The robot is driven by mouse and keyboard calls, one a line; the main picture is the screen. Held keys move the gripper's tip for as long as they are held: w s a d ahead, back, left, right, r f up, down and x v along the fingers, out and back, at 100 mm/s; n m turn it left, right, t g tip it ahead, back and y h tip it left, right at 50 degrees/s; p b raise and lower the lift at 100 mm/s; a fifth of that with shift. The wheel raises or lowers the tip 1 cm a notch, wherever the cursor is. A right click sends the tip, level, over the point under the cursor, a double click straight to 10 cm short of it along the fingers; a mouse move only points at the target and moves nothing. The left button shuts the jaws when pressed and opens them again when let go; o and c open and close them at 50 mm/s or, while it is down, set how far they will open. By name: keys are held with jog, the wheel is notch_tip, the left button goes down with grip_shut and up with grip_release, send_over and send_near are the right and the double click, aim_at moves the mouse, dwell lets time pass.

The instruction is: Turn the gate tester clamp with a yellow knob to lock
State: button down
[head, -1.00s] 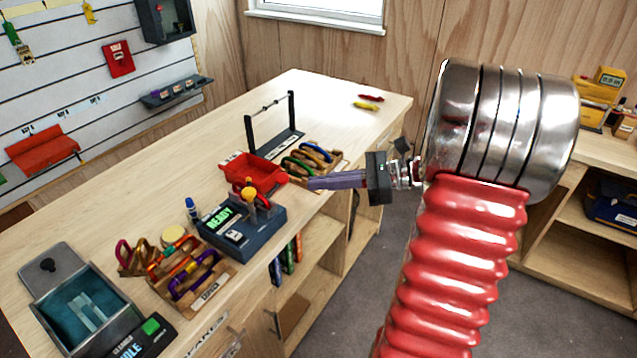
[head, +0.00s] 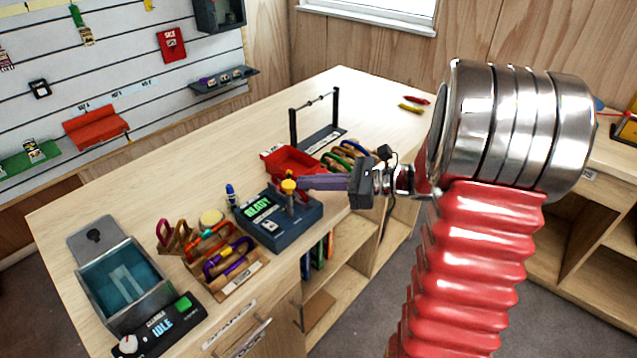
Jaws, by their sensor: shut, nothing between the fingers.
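The gate tester (head: 265,238) is a dark blue-grey box near the bench's front edge, with a green screen reading READY. Its clamp has a yellow knob (head: 289,185) on a short post at the box's back right. My gripper (head: 301,183) reaches in from the right, its purple-grey fingers shut and empty. The fingertips are right beside the yellow knob in the picture; I cannot tell whether they touch it. The fingers hide part of the area behind the clamp.
A red tray (head: 290,158) stands behind the tester, beside a rack of carabiners (head: 345,155). A wooden tray of coloured carabiners (head: 232,262) and a teal-filled bin (head: 125,280) stand to the left. A blue marker (head: 231,194) is close by. The bench's back left is clear.

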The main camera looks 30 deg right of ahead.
jog(key=shift+w, duration=0.15)
jog(key=shift+w+a+n+g+y, duration=0.3)
jog(key=shift+w+n+g+y, duration=0.1)
jog(key=shift+n+g, duration=0.15)
jog(key=shift+w+a+n+g+y, duration=0.25)
jog(key=shift+n+g+y, duration=0.25)
jog(key=shift+n+g, duration=0.2)
jog(key=shift+w+a, duration=0.1)
jog(key=shift+w, duration=0.05)
jog(key=shift+d, duration=0.4)
jog(key=w+v, duration=0.1)
jog(key=v, duration=1.3)
jog(key=shift+d, duration=0.3)
jog(key=shift+w, duration=0.2)
